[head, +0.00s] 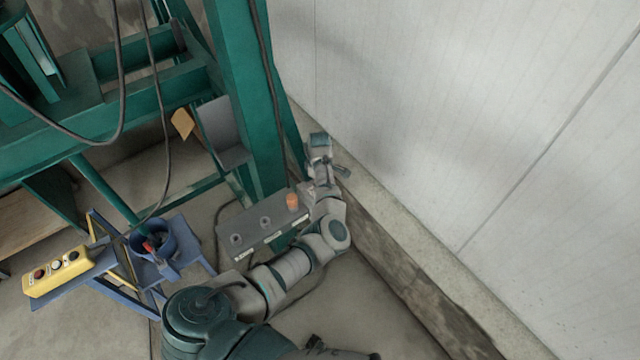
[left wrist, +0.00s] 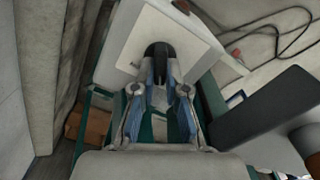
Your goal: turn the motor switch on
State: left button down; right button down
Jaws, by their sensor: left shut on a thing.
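The motor switch is a black rotary knob (left wrist: 157,52) on the pale face of a grey box, seen in the left wrist view. My left gripper (left wrist: 160,76) has its two blue-grey fingers on either side of the knob and is shut on it. In the head view the grey control box (head: 240,236) stands beside the green post, and my left gripper (head: 306,189) is at its far right end. The knob is hidden there by the gripper and box. My right gripper is not in view.
An orange button (head: 292,201) and two grey knobs are on the box top. A green steel frame (head: 230,60) stands behind, with hanging cables. A white panelled wall (head: 450,120) and low ledge are close on the right. A yellow button box (head: 56,273) and blue holder (head: 170,243) stand left.

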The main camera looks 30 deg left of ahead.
pick_arm(q)
jog(key=shift+a+r+m+p, duration=0.15)
jog(key=shift+m+p, duration=0.45)
jog(key=shift+a+r+m+p, duration=0.15)
jog(key=shift+m+p, duration=0.45)
jog(key=m+p, duration=0.1)
jog(key=m, duration=0.1)
jog(key=m+p, duration=0.2)
jog(key=shift+w, duration=0.3)
jog(key=m, duration=0.1)
jog(key=m+p, duration=0.1)
jog(key=m, duration=0.1)
jog(key=m+p, duration=0.1)
jog(key=m, duration=0.1)
jog(key=shift+w, duration=0.25)
jog(key=shift+d+m+p, duration=0.15)
jog(key=shift+m+p, duration=0.25)
jog(key=shift+m, duration=0.2)
jog(key=shift+w, duration=0.15)
jog(key=c, duration=1.2)
grip_release()
jog(key=shift+f, duration=0.3)
